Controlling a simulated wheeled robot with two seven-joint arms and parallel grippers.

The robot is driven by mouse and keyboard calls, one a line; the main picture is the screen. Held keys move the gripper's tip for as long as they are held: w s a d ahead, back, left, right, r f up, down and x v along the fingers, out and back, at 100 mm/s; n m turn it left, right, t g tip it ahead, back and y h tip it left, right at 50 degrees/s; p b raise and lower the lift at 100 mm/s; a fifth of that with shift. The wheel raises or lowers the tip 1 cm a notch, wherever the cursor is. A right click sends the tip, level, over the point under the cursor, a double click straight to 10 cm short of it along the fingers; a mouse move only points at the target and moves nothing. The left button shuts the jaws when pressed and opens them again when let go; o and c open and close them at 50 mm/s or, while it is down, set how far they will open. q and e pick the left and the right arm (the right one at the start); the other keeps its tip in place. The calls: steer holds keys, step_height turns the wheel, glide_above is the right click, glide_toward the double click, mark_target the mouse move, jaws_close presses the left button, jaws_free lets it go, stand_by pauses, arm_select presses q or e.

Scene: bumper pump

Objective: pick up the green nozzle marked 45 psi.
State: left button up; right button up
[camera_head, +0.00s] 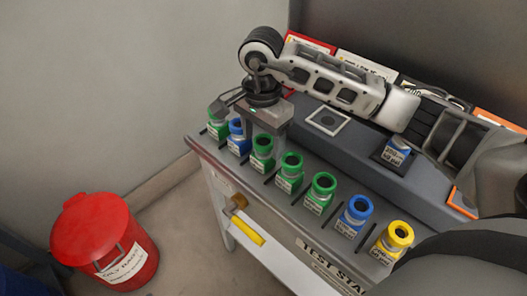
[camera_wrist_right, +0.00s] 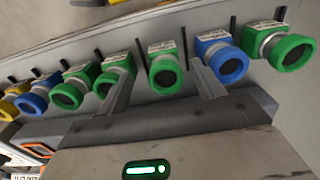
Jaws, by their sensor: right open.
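Several green nozzles stand in a slotted row on the bench with blue and yellow ones; their labels are too small to read, so I cannot tell which is marked 45 psi. In the head view, the row includes green nozzles at the far left (camera_head: 216,130), third (camera_head: 262,152), fourth (camera_head: 289,173) and fifth (camera_head: 320,193). My right gripper (camera_head: 265,126) is open and empty, pointing down behind the row's left part. In the right wrist view its fingers (camera_wrist_right: 161,88) are apart, with the third green nozzle (camera_wrist_right: 166,73) appearing between their tips. My left gripper is not in view.
Blue nozzles (camera_head: 355,215) and a yellow nozzle (camera_head: 393,242) share the row, with dark dividers between neighbours. Another blue nozzle (camera_head: 396,152) sits in a square holder behind. A square outlined pad (camera_head: 327,121) is empty. A red bin (camera_head: 105,240) stands on the floor at left.

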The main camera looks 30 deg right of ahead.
mark_target(264, 155)
steer(key=shift+w+d+f+p, duration=0.15)
steer(key=shift+f, duration=0.95)
steer(key=shift+w+d+f+p, duration=0.1)
steer(key=shift+d+f+p, duration=0.1)
steer(key=shift+f, duration=0.95)
steer(key=shift+w+d+f+p, duration=0.1)
steer(key=shift+w+f+p, duration=0.05)
steer(key=shift+f, duration=0.95)
steer(key=c, duration=1.2)
